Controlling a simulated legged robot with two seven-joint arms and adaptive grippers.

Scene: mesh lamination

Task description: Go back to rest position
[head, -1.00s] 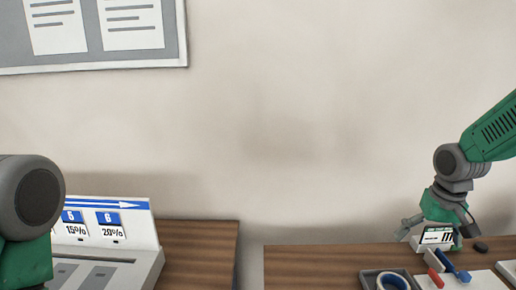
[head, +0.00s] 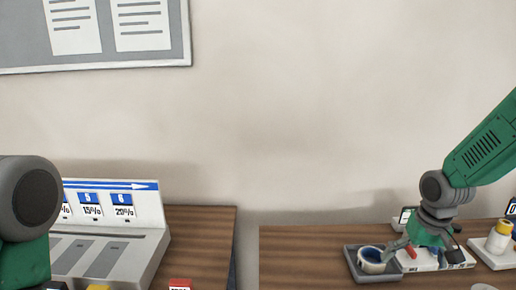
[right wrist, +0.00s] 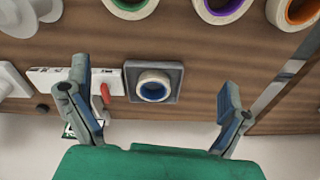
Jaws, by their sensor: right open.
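My right gripper (head: 428,252) is at the right in the head view, low over the right table. In the right wrist view its two fingers (right wrist: 155,82) are wide apart, with nothing between the tips touching them. A tape roll with a blue inside (head: 372,260) sits in a grey square tray (head: 352,268). The roll (right wrist: 153,92) and tray (right wrist: 178,70) appear between the fingers in the right wrist view, apart from both. My left gripper is not in view; only part of my left arm shows at the left edge.
A grey slotted stand with a numbered panel (head: 145,205) stands on the left table (head: 205,225). A gap separates it from the right table (head: 300,245). A green-lined roll (right wrist: 132,5), a purple-lined roll and an orange-lined roll line the wrist view's top. A yellow-capped container (head: 498,238) stands far right.

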